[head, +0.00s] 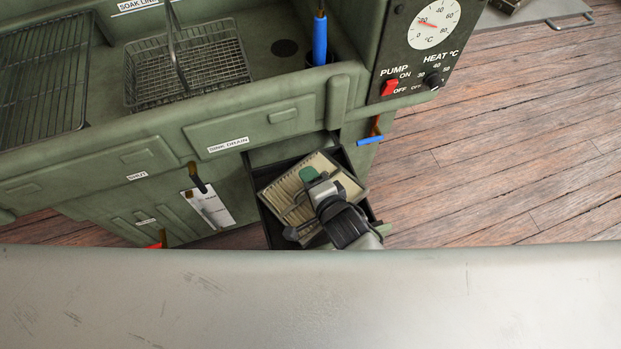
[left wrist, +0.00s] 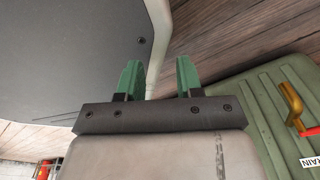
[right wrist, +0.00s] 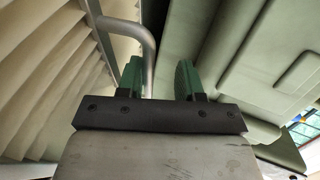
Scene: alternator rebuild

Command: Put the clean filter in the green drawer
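The pleated cream filter (head: 322,166) with a grey frame lies turned at an angle in or over the open drawer (head: 269,229), dark inside, under the sink. Whether it rests on the drawer floor cannot be told. My right gripper (head: 306,181) is over the filter and hides part of it. In the right wrist view, the filter's pleats (right wrist: 40,75) fill the left side. A grey metal handle (right wrist: 135,31) ends between the spread fingers of my right gripper (right wrist: 159,80), with gaps beside it. My left gripper (left wrist: 158,80) is open and empty, outside the head view.
The green wash station (head: 170,170) stands behind, with a wire basket (head: 190,72) in its sink. A control panel (head: 425,50) and a blue-handled lever (head: 370,140) are at its right. A grey surface (head: 310,300) crosses the front.

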